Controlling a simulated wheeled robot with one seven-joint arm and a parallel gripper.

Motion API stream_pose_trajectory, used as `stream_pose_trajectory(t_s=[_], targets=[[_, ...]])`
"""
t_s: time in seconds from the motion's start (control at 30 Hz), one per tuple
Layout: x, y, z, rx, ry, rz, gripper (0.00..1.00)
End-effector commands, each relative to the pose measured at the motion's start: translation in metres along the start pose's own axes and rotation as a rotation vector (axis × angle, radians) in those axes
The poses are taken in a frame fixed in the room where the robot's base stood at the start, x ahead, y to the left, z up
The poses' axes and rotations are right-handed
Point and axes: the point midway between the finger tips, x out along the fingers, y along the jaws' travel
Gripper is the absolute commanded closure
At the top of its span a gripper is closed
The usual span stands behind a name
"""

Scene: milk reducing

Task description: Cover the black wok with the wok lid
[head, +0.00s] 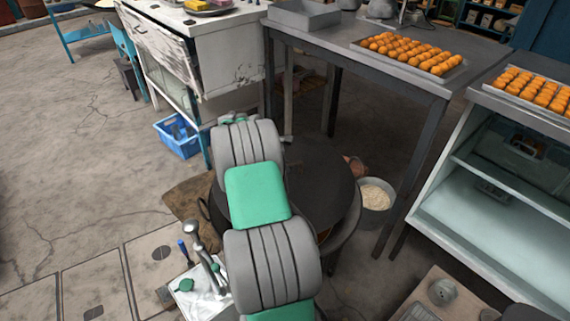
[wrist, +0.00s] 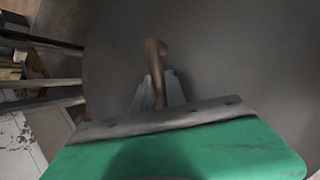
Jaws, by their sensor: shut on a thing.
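The wok lid is a broad dark grey disc (head: 325,185) under my arm in the head view. Its smooth surface (wrist: 235,60) fills most of the wrist view. My gripper (wrist: 158,98) is shut on the lid's brown curved handle (wrist: 156,62). In the head view my arm hides the fingers and the handle. The black wok is mostly hidden; a dark loop at the disc's left edge looks like its handle (head: 203,208). I cannot tell whether the lid rests on the wok or hangs above it.
A metal bucket of pale grains (head: 376,196) stands right of the disc. A grey table (head: 375,75) with a tray of orange balls (head: 412,52) is behind it. A glass-fronted case (head: 500,185) is at right. A blue crate (head: 178,136) sits on the floor at left.

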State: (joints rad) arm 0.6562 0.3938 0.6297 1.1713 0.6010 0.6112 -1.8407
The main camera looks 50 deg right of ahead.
Motion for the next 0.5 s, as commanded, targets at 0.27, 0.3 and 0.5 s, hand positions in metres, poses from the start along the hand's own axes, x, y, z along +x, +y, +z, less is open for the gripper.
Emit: stream_pose_trajectory(t_s=[0.27,0.3,0.5], targets=[[0.035,-0.01,-0.014,0.006,-0.002,0.003,1.0],[0.04,-0.012,-0.016,0.006,-0.002,0.003,1.0],[0.061,-0.018,-0.026,0.008,-0.002,0.003,1.0]])
